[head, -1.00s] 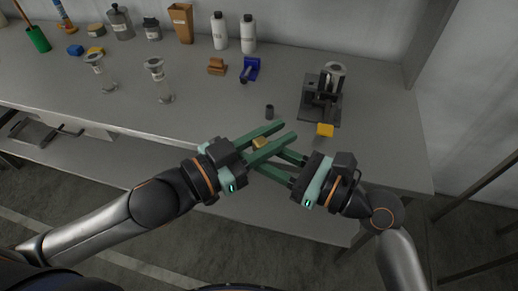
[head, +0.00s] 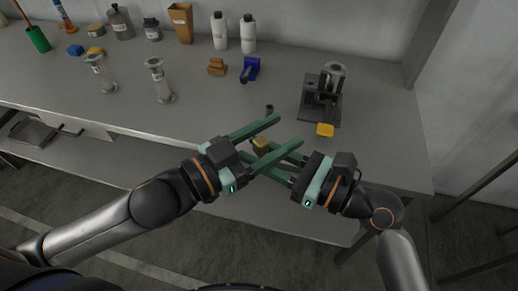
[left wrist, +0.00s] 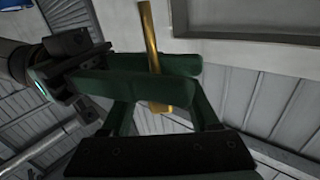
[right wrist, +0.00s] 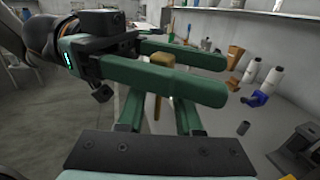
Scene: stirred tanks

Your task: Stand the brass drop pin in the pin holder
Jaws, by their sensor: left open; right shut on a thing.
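The brass drop pin (head: 260,146) is held above the front edge of the bench. My right gripper (head: 254,161) is shut on it, with its fingers partly hidden behind a left finger. My left gripper (head: 290,132) is open, its two fingers spread on either side of the pin and crossing the right fingers. In the left wrist view the long brass shaft (left wrist: 151,35) stands out past the right gripper's fingers. The right wrist view shows the pin's blocky head (right wrist: 153,77) . A small dark upright cylinder (head: 269,110), apparently the pin holder, stands on the bench just beyond the grippers.
A black fixture (head: 322,100) with a yellow block (head: 325,130) at its front stands to the right. A blue holder (head: 249,70), a brown block (head: 217,66), white bottles (head: 219,32) and glass vessels (head: 158,80) stand further back. The bench around the dark cylinder is clear.

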